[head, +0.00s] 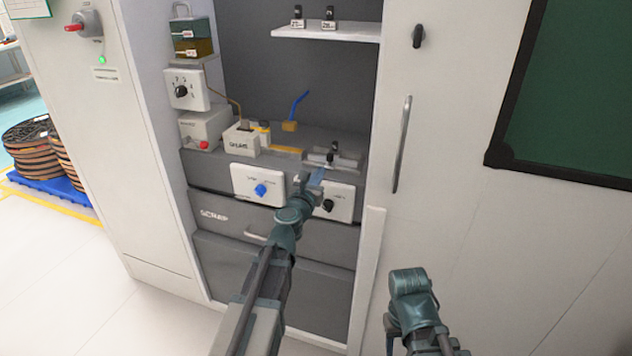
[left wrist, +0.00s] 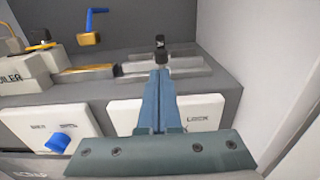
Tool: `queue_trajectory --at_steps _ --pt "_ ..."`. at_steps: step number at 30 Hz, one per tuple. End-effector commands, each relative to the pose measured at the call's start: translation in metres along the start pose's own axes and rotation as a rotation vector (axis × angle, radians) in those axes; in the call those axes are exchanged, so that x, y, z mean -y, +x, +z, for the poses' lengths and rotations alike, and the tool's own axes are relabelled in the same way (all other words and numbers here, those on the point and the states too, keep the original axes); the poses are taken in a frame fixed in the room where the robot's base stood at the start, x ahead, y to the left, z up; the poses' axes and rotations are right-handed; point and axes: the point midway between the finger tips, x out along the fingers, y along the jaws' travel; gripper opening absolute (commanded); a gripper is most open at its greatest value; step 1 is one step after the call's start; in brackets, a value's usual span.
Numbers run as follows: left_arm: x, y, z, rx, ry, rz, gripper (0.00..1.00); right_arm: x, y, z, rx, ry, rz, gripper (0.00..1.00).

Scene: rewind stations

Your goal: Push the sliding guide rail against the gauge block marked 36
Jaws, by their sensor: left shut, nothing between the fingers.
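A pale metal slide with rails (head: 343,163) lies on the grey bench top at the right; it also shows in the left wrist view (left wrist: 190,66). I cannot tell which of its bars is the sliding guide rail. A small black block (head: 335,147) with a pale mark stands at its back, also in the left wrist view (left wrist: 160,41); its number is unreadable. My left gripper (head: 317,176) is shut and empty. In the left wrist view its fingertips (left wrist: 160,72) point at a dark piece (left wrist: 161,57) on the slide; contact is unclear.
Two black labelled blocks (head: 297,16) (head: 329,18) stand on a white shelf (head: 325,33) above. White knob panels (head: 257,184) front the bench. A boiler box (head: 241,140) and a blue-handled tool (head: 297,105) stand left of the slide. The cabinet side wall bounds the right.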

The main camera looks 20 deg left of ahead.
Motion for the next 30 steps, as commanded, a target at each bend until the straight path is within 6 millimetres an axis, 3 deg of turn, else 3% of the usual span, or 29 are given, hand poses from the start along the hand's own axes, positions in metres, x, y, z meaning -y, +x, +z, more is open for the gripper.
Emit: queue_trajectory --at_steps 1,7,20,26,30 --pt "-0.001 0.013 0.0 0.0 0.0 0.001 0.0 0.0 0.0 0.0 0.0 0.0 0.0 0.5" --pt "0.0 0.037 0.0 0.0 0.0 0.003 0.0 0.0 0.0 0.0 0.0 0.0 0.0 0.5" --pt "0.0 0.042 0.0 0.0 0.0 0.005 0.0 0.0 0.0 0.0 0.0 0.0 0.0 0.5" --pt "0.0 0.062 0.0 0.0 0.0 0.005 0.0 0.0 0.0 0.0 0.0 0.0 0.0 0.5" --pt "-0.001 0.061 0.0 0.0 0.0 0.006 0.0 0.0 0.0 0.0 0.0 0.0 0.0 0.5"
